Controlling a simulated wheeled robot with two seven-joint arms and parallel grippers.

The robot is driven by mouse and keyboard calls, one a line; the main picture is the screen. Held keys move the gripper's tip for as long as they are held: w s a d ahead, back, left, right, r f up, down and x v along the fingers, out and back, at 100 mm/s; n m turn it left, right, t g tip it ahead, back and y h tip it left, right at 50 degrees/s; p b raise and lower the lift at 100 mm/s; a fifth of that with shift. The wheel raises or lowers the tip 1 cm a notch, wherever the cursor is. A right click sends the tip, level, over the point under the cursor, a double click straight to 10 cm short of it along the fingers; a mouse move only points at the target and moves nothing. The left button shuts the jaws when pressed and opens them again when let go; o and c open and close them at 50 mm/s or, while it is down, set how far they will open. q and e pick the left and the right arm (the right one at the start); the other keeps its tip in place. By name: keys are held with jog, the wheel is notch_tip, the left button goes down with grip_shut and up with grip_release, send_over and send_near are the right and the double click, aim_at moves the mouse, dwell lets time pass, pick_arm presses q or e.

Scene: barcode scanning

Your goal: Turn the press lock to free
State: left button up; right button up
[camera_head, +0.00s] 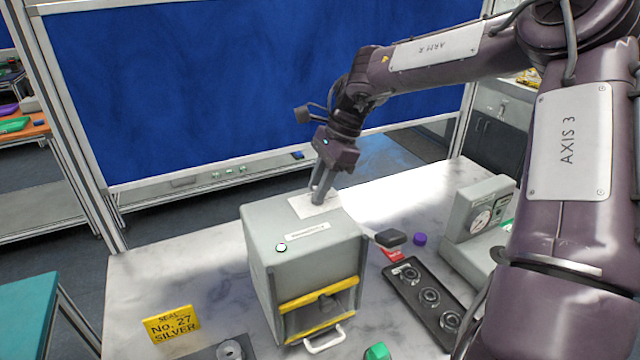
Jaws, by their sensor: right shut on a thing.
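The press (255,260) is a grey box on the marble-topped table, with a green round light on its top front edge and a yellow-framed opening in front. My right gripper (318,200) points down at a white plate (300,207) on top of the press, toward its back. Its fingers are closed together on something there. The fingers hide what they hold, so I cannot make out the lock's shape or which way it is turned. My left gripper is not in view.
A black tray (451,322) with round pieces, a dark block (391,239), a purple cap (420,239) and a grey gauge device (476,212) are right of the press. A green piece (377,351) lies in front.

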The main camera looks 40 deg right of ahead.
jog(key=shift+n+g, duration=0.3)
jog(key=shift+n, duration=0.2)
jog(key=o, duration=1)
jog(key=shift+d+r, duration=0.1)
jog(key=shift+d+r+b, duration=0.2)
jog(key=shift+r+b, duration=0.1)
jog(key=shift+b, duration=0.05)
jog(key=b+v, duration=0.2)
jog(key=v, duration=0.5)
jog(key=shift+f, duration=0.1)
